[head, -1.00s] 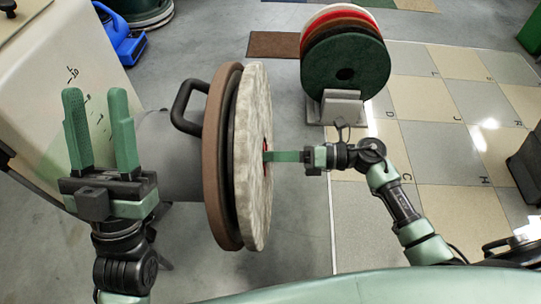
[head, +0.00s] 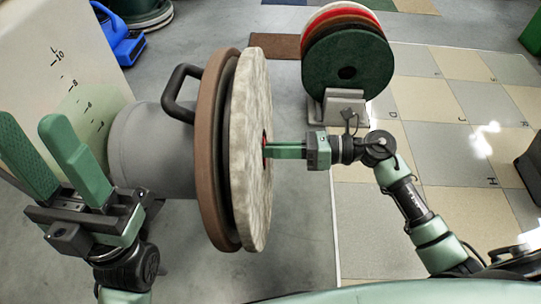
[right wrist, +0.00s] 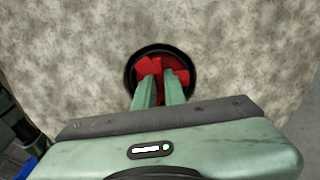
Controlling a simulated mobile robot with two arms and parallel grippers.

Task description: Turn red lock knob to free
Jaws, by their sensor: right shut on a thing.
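The red lock knob (right wrist: 147,66) sits in a dark round recess (right wrist: 133,78) at the centre of the pale mottled pad (right wrist: 60,60). In the right wrist view, my right gripper (right wrist: 160,80) is shut on the knob, with red showing at the top and right of its fingers. In the head view, my right gripper (head: 270,151) reaches in from the right to the pad's centre; only a sliver of red shows there. My left gripper (head: 31,128) is open and empty at the lower left, in front of the machine's marked white side.
The pad is on a grey drum (head: 155,150) with a brown disc (head: 212,150) and a black handle (head: 180,92). A rack of coloured pads (head: 345,68) stands behind my right arm. A blue object (head: 127,45) lies at the upper left. Tiled floor at right is mostly clear.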

